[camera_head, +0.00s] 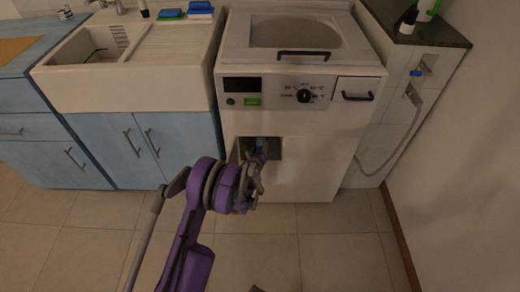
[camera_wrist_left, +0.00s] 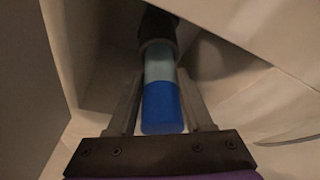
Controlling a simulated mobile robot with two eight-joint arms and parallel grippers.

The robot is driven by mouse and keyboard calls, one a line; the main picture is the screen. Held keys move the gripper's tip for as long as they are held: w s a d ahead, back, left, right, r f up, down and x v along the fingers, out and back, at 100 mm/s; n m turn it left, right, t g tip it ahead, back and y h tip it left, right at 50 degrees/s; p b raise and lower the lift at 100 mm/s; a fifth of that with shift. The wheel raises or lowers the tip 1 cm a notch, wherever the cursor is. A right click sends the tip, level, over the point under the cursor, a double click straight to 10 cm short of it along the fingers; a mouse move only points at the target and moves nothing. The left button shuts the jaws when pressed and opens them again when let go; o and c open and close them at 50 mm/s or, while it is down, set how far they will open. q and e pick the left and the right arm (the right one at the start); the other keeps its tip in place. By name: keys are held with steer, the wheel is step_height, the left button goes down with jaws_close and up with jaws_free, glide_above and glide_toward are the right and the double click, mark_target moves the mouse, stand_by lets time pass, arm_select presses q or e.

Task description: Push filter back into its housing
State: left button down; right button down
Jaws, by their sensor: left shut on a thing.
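The filter (camera_wrist_left: 162,102) is a cylinder with a blue end and a pale grey-blue middle. In the left wrist view it lies between the fingers of my left gripper (camera_wrist_left: 164,100), which is shut on it. Its far end meets a dark round opening (camera_wrist_left: 157,28) inside the recess; how deep it sits I cannot tell. In the head view my left gripper (camera_head: 258,160) is at the square recess (camera_head: 273,148) low on the front of the white washing machine (camera_head: 310,165). The arm and gripper hide most of the filter there.
Recess walls (camera_wrist_left: 75,50) stand close around the gripper. Blue cabinets (camera_head: 110,150) and a sink (camera_head: 90,60) are left of the machine. A hose (camera_head: 395,150) hangs on the right. The tiled floor (camera_head: 330,245) in front is mostly clear.

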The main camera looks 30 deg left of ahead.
arm_select(q)
steer(key=shift+w+a, duration=0.35)
steer(key=shift+w, duration=0.25)
steer(key=shift+w+a, duration=0.35)
steer(key=shift+w, duration=0.2)
steer(key=shift+s+d, duration=0.1)
steer(key=shift+s, duration=0.05)
steer(key=shift+s+d+b, duration=0.25)
steer(key=shift+s+d, duration=0.3)
steer(key=shift+s, duration=0.35)
steer(key=shift+s+d+b, duration=0.25)
steer(key=shift+s+d, duration=0.3)
steer(key=shift+s, duration=0.35)
steer(key=shift+w+a+p, duration=0.25)
steer(key=shift+w+a, duration=0.35)
steer(key=shift+w, duration=0.4)
steer(key=shift+w+a+p, duration=0.2)
steer(key=shift+w+a, duration=0.4)
steer(key=shift+w, duration=0.35)
steer(key=shift+c, duration=1.1)
jaws_free()
steer(key=p+v, duration=0.1)
steer(key=v, duration=1)
steer(key=shift+p, duration=0.35)
steer(key=shift+f, duration=0.15)
